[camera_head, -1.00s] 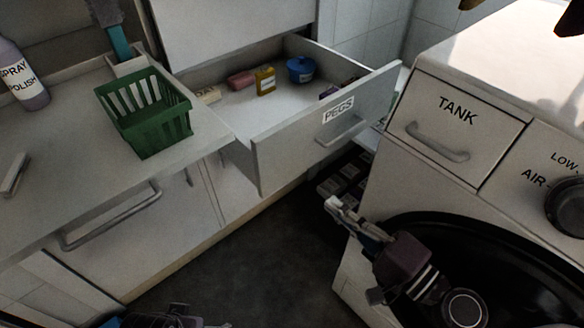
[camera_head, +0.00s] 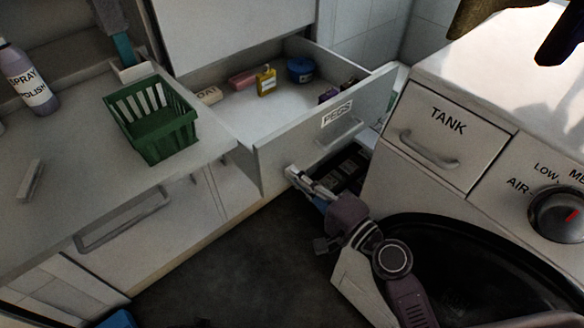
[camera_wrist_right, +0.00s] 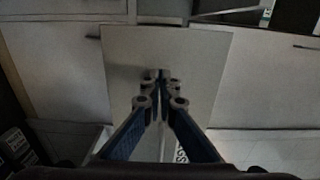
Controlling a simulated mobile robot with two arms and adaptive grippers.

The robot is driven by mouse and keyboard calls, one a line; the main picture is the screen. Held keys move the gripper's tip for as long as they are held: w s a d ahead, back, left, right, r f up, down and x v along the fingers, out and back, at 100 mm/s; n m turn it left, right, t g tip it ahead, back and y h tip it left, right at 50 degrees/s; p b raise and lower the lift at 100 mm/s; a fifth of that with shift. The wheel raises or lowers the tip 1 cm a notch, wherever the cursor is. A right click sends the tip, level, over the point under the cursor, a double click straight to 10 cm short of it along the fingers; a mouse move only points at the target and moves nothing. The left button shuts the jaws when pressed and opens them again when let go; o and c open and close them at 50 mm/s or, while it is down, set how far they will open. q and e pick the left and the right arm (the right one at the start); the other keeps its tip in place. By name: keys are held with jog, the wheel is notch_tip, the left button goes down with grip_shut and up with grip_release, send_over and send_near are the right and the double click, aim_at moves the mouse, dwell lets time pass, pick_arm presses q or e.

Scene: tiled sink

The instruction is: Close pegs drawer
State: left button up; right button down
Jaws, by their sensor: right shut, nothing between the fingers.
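The pegs drawer (camera_head: 285,150) is pulled open beneath the white cabinet. Its front has a PEGS label (camera_head: 336,114) and a bar handle (camera_head: 340,132). Inside are a yellow bottle (camera_head: 266,82), a blue pot (camera_head: 300,70) and a pink block (camera_head: 242,79). My right gripper (camera_head: 291,173) is shut and empty, its tips just before the lower part of the drawer front. In the right wrist view the shut fingers (camera_wrist_right: 158,76) point at the front panel (camera_wrist_right: 205,60); I cannot tell whether they touch it. Only a blue part, perhaps of my left gripper (camera_head: 118,319), shows at the bottom edge.
Dark floor lies open below the drawer.

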pick_arm(q)
jog(key=shift+s+f, duration=0.2)
jog(key=shift+f, duration=0.25)
pick_arm(e)
jog(key=shift+x, duration=0.8)
